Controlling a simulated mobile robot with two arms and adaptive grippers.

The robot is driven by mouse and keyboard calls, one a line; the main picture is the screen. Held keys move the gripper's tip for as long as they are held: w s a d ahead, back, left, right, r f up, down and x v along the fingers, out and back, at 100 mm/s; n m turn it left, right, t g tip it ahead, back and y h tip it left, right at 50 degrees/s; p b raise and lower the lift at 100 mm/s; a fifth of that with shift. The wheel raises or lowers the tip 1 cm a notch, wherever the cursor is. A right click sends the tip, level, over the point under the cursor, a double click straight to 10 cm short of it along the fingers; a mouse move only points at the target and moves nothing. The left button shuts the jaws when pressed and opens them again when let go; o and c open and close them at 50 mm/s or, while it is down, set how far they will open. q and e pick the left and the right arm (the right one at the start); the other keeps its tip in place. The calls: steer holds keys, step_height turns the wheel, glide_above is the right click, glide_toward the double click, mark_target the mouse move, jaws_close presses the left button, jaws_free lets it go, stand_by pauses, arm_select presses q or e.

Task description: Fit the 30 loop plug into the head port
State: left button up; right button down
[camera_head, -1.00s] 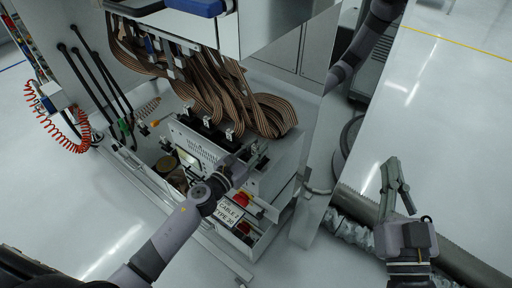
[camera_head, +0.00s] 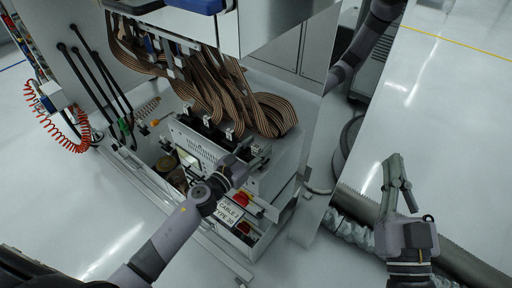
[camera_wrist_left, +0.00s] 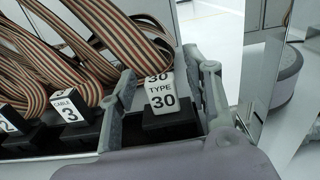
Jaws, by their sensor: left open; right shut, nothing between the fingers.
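The 30 loop plug (camera_wrist_left: 169,122) is a black block with a white label reading TYPE 30, seen in the left wrist view at the end of a brown striped ribbon cable. My left gripper (camera_wrist_left: 167,82) is open, with one finger on each side of the plug; I cannot tell whether either finger touches it. In the head view my left gripper (camera_head: 254,158) is at the right end of the grey box, and the plug is mostly hidden there. My right gripper (camera_head: 397,160) is shut and empty, over the floor at the right. I cannot make out the head port.
Black plugs labelled 2 (camera_wrist_left: 10,122) and 3 (camera_wrist_left: 72,108) stand left of the left gripper. Striped ribbon cables (camera_head: 210,85) hang behind. A grey corrugated hose (camera_head: 455,255) lies near the right gripper.

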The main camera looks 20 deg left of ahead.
arm_select(q)
steer(key=v, duration=1.2)
stand_by(0.7)
